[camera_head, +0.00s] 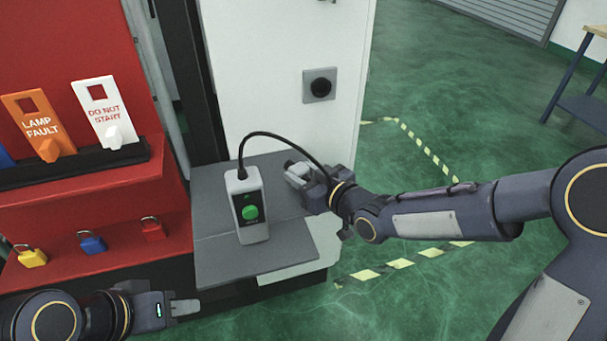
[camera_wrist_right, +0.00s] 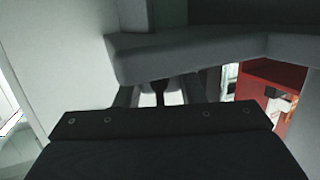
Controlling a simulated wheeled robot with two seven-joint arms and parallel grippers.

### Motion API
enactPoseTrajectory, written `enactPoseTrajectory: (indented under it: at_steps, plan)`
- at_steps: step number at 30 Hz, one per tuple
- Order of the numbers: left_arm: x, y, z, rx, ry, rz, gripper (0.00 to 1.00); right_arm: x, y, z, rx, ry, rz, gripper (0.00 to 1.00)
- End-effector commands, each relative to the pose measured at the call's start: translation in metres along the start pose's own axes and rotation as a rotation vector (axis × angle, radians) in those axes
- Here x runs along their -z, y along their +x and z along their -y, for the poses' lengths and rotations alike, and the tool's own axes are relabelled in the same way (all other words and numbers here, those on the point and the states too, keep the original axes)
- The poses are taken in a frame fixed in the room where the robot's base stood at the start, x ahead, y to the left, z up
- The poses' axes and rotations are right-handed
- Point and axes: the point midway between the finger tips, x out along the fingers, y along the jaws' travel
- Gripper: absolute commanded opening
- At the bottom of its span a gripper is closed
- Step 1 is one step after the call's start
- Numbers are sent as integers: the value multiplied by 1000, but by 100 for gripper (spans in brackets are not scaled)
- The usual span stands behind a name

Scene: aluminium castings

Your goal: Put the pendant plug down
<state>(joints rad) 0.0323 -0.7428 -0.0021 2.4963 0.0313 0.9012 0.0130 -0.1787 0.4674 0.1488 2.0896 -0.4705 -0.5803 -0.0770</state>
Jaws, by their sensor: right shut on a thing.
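The pendant (camera_head: 246,204) is a pale box with a green button, standing on the grey shelf (camera_head: 215,262). Its black cable (camera_head: 290,143) arches from its top to my right gripper (camera_head: 298,174). My right gripper is shut at the cable's end, low over the right part of the shelf. The plug is mostly hidden by the fingers. In the right wrist view a dark stem (camera_wrist_right: 158,90) shows between the fingers. I cannot tell whether the plug touches the shelf. My left gripper (camera_head: 184,307) is at the lower left, apart from the pendant; its finger gap is not clear.
A black round socket (camera_head: 320,87) is on the white cabinet wall (camera_head: 270,60) above the shelf. At left, a red stand (camera_head: 90,190) carries tags (camera_head: 40,125) and several padlocks (camera_head: 92,243). Bare shelf lies in front of and beside the pendant.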

Motion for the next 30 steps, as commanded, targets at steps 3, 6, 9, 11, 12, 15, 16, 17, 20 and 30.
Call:
enactPoseTrajectory:
  at_steps: [3,6,9,11,12,15,16,17,20,30]
  plan:
    - [0,0,0,0,0,0,36,1,0,0,-1,0,-1,5]
    - [0,1,0,0,0,0,36,0,0,0,-1,0,-2,5]
    - [-2,4,2,0,0,0,36,-3,1,0,-1,0,-2,5]
    - [-3,6,3,0,0,0,36,-4,1,0,-1,0,-2,5]
    - [-4,7,3,0,0,0,36,-5,1,0,-1,0,-2,5]
    - [-5,9,4,0,0,0,36,-7,2,0,-1,0,-2,5]
    - [-5,10,5,0,0,0,36,-8,2,0,-1,0,-3,5]
    - [-6,11,5,0,0,0,36,-8,2,-1,-1,0,-2,5]
    - [-7,13,6,0,0,0,36,-10,2,-1,-1,0,-2,5]
    - [-7,14,6,0,0,0,36,-10,2,0,-1,0,-1,58]
